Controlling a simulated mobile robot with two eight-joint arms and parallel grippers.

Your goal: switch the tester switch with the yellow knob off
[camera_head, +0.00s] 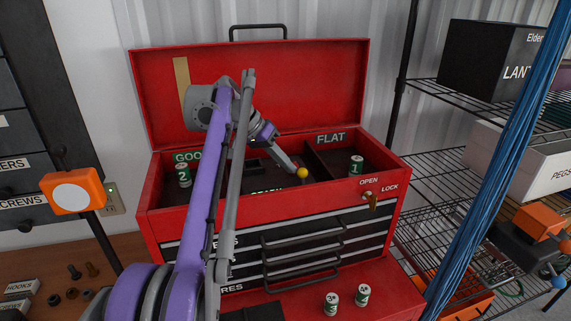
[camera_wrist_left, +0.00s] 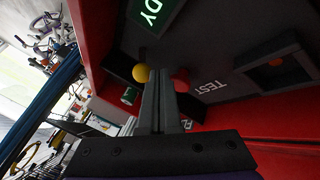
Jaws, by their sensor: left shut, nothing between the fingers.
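The yellow knob (camera_head: 302,173) is a small ball on the dark tester panel inside the red toolbox, and it also shows in the left wrist view (camera_wrist_left: 141,73). My left gripper (camera_head: 297,172) is shut and empty, its tips right beside the yellow knob; I cannot tell whether they touch. In the left wrist view the shut fingers (camera_wrist_left: 160,75) lie between the yellow knob and a red knob (camera_wrist_left: 181,80). The tester's green sign (camera_wrist_left: 155,14), ending in "DY", is lit. The switch's lever is mostly hidden. My right gripper is not in view.
The toolbox's open lid (camera_head: 300,85) stands behind. A battery marked 2 (camera_head: 184,175) is in the GOOD compartment, and one marked 1 (camera_head: 356,166) is in FLAT. Two more batteries (camera_head: 332,303) (camera_head: 362,295) stand in front. A key (camera_head: 373,201) is in the toolbox's lock.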

